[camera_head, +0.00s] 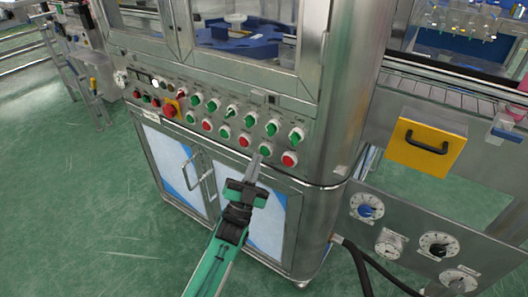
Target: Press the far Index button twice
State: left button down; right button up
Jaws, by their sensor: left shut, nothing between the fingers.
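The control panel (215,112) on the front of the steel machine carries rows of green and red buttons and switches. Their labels are too small to read, so I cannot tell which one is the far Index button. My left gripper (256,160) is shut and empty, its fingertips pointing up at the lower right of the panel. The tips show just below a green button (265,149) and left of a red button (289,160). Another red button (244,141) is up and left of the tips. Whether the tips touch the panel cannot be told. My right gripper is not in view.
A yellow emergency-stop plate (172,107) sits left on the panel. Cabinet doors with a handle (198,170) are below. A yellow box (427,144) and several dials (367,207) are at right. Green floor (80,200) is open at left.

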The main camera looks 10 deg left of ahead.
pick_arm(q)
jog(key=shift+w, duration=0.1)
jog(key=shift+w+d, duration=0.15)
jog(key=shift+w, duration=0.15)
jog(key=shift+w+d, duration=0.15)
jog(key=shift+w, duration=0.2)
dwell(0.6)
jog(key=shift+s, duration=0.1)
jog(key=shift+s+a, duration=0.3)
jog(key=shift+s, duration=0.4)
jog(key=shift+s+p, duration=0.1)
jog(key=shift+p, duration=0.2)
jog(key=shift+s+a+p, duration=0.3)
jog(key=shift+s, duration=0.45)
jog(key=shift+s+a+p, duration=0.25)
jog(key=shift+s+p, duration=0.05)
jog(key=shift+s, duration=0.45)
jog(key=shift+s+a+p, duration=0.3)
jog(key=shift+s, duration=0.45)
